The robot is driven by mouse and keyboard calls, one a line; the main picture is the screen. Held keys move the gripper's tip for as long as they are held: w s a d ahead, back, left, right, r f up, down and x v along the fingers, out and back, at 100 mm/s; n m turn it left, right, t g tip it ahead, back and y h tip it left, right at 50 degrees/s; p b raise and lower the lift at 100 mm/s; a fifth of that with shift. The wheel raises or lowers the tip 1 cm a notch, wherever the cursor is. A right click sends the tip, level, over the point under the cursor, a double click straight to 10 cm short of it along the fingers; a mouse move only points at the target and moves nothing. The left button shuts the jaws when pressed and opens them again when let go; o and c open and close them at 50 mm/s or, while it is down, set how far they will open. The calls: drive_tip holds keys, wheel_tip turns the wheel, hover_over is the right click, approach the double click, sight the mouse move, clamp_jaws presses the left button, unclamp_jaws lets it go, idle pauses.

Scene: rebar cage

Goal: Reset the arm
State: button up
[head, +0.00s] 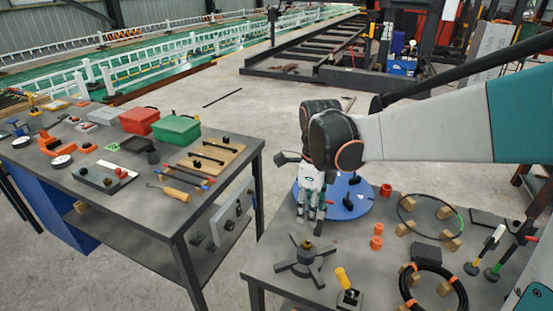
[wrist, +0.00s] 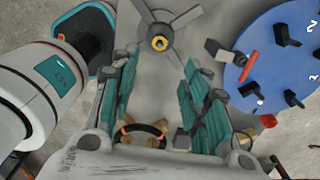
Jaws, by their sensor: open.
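My arm reaches in from the right in the head view. My gripper (head: 311,205) points down over the right table (head: 345,245), in front of the blue disc (head: 356,200). In the wrist view my gripper (wrist: 160,95) shows two teal-padded fingers set well apart, with nothing between them. Beyond the fingertips is a dark cross-shaped fixture (wrist: 160,40) with a brass centre; it also stands at the table's front left in the head view (head: 304,262).
The right table also holds orange pieces (head: 376,238), a cable ring (head: 430,215), a black coil (head: 434,290) and a yellow-handled tool (head: 344,280). A left table (head: 190,215) carries red (head: 139,120) and green (head: 176,130) boxes. Bare floor lies between the tables.

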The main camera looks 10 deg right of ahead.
drive_tip(key=s+r+n+t, duration=0.2)
drive_tip(key=s+n, duration=0.5)
drive_tip(key=n, duration=0.5)
drive_tip(key=s+r+n+t, duration=0.3)
drive_tip(key=s+n+t, duration=0.2)
drive_tip(key=n, duration=0.8)
drive_tip(key=s, duration=0.2)
drive_tip(key=shift+s+a, duration=0.15)
drive_tip(key=shift+s, duration=0.2)
